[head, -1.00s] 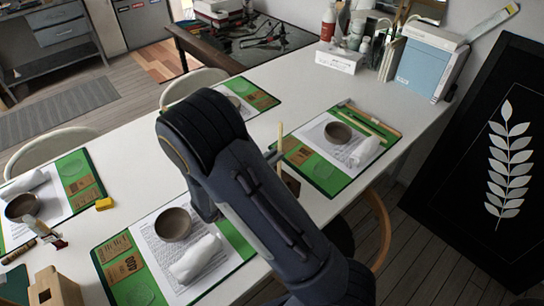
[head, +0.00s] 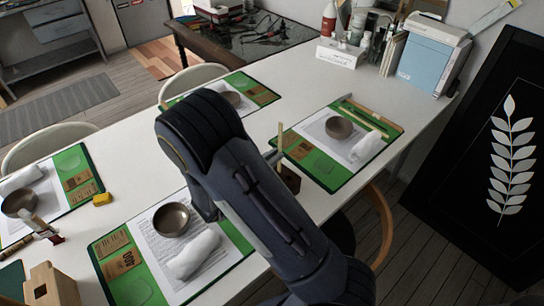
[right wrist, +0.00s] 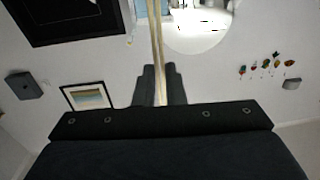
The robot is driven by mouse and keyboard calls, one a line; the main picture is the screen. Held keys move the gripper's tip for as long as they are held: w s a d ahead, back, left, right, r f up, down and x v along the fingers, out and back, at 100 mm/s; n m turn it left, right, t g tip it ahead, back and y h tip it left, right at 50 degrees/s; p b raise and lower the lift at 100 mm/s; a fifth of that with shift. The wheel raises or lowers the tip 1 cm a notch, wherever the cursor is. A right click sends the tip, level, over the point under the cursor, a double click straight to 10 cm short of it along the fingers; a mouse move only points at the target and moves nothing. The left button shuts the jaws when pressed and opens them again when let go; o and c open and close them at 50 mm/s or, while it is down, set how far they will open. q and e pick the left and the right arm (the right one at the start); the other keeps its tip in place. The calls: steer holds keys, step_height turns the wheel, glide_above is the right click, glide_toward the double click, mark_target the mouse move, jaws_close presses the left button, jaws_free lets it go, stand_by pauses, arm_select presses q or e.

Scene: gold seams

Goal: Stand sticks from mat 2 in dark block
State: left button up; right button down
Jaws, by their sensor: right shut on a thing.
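My right gripper (right wrist: 158,85) is shut on a pale, upright stick (right wrist: 156,45) in the right wrist view; whether it is one stick or two together I cannot tell. In the head view, a pale stick (head: 281,136) rises beside my right arm, near the dark block (head: 289,179) at the table's right edge. My arm hides the stick's lower end and part of the block, so I cannot tell if they touch. The far right green mat (head: 325,180) bears a bowl, a white roll and thin sticks (head: 367,116). My left gripper is out of view.
Other green mats (head: 131,288) with bowls and white rolls lie along the white table (head: 215,112). A chair (head: 380,225) stands at the right edge.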

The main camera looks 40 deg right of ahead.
steer(key=shift+f, duration=0.1)
stand_by(0.3)
steer(key=c, duration=1.4)
jaws_free()
steer(key=shift+c, duration=0.2)
steer(key=shift+a, duration=0.1)
steer(key=s+a, duration=0.1)
steer(key=a, duration=0.7)
steer(key=shift+s+a, duration=0.25)
steer(key=shift+a, duration=0.1)
steer(key=shift+p, duration=0.3)
step_height(320, 180, up, 6)
steer(key=p, duration=0.5)
